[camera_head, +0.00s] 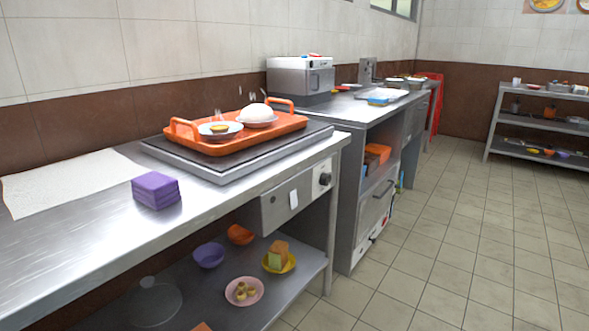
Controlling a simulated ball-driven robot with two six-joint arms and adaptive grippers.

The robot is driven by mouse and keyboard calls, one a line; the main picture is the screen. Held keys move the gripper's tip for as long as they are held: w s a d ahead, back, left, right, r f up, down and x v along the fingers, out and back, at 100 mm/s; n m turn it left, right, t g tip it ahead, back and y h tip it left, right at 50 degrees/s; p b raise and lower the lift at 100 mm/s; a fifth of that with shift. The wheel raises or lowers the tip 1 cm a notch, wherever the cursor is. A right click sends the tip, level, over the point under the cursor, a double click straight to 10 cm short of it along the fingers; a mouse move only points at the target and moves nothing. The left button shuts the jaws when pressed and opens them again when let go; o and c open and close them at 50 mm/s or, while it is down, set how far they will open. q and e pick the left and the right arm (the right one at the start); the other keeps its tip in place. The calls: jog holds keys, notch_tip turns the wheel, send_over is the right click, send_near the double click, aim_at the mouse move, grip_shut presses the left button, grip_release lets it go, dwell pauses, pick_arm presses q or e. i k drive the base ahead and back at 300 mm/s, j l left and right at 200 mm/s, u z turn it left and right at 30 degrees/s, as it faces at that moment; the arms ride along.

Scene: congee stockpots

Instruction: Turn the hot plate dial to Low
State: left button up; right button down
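The hot plate (223,173) is a flat dark slab with a metal edge on the steel counter, left of centre. A steel control panel (299,198) sits under the counter's front edge below it. A black round dial (325,179) is on the right part of this panel. The dial's setting is too small to read. A small white tag (293,200) is on the panel left of the dial. Neither of my grippers shows in the head view.
An orange tray (262,137) with a small dish and a white domed item rests on the hot plate. A purple block (155,191) and a white sheet (66,181) lie on the counter. Tiled floor (450,240) is clear at right.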

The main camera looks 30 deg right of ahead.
aim_at(325, 179)
jog(key=l, duration=0.9)
jog(key=i+l+z, duration=0.1)
jog(key=l, duration=0.8)
jog(key=i+l+z, duration=0.1)
jog(key=l, duration=0.8)
